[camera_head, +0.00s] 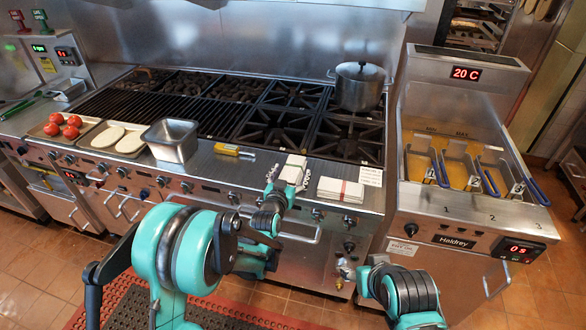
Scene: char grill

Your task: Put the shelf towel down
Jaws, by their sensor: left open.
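A folded white towel with a red stripe (340,190) lies flat on the steel front shelf (230,172) of the range. My left gripper (290,172) is over the same shelf, just left of the towel and apart from it. Its fingers are open. A pale blocky shape shows between the fingers; I cannot tell whether it is a cloth or part of the gripper. My right arm (402,292) shows at the bottom; its gripper is out of the picture.
A steel pan (172,140), a yellow item (227,149) and trays with tomatoes (64,126) and pale flat pieces (118,138) stand left on the shelf. A lidded pot (359,87) is on the back burner. A fryer (455,215) with several baskets stands at the right.

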